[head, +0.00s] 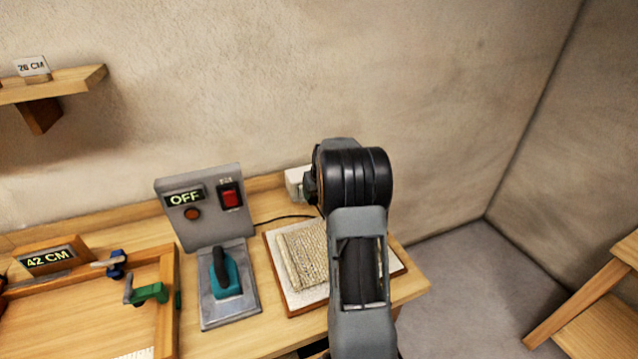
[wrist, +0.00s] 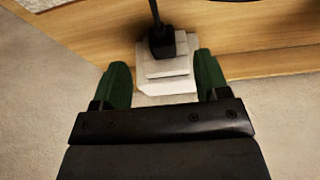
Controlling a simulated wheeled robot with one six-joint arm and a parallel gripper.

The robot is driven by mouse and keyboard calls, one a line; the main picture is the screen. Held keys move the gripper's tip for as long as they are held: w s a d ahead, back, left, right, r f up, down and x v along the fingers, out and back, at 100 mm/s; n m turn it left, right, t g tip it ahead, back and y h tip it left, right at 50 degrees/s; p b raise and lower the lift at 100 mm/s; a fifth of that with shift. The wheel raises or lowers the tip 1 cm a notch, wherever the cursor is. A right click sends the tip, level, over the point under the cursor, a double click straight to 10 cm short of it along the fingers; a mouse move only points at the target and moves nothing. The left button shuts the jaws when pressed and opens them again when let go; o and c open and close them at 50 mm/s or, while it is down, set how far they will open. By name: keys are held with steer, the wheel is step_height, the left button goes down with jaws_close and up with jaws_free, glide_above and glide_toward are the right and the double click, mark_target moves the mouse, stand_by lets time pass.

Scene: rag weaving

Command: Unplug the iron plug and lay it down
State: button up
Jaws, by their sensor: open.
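In the wrist view, a pale stepped block (wrist: 166,68) with a black cord end (wrist: 162,42) on it lies ahead of my gripper; it appears to be the iron plug at its socket, and I cannot tell where plug and socket meet. My gripper (wrist: 163,78) is open, its green fingers apart on the left and right of the block's near part. Contact is not visible. In the head view, a white socket box (head: 295,182) shows at the wall edge, partly hidden by my arm. The teal iron (head: 226,276) rests on its grey stand plate (head: 243,303).
A grey control panel (head: 183,223) reads OFF and has a red switch (head: 230,195). A woven rag piece (head: 303,259) lies on a board (head: 279,273). A wooden frame (head: 166,300) with clamps is on the left. A stool (head: 590,290) stands right.

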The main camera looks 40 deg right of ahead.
mark_target(314, 203)
steer(key=shift+x, duration=3.4)
steer(key=c, duration=1.1)
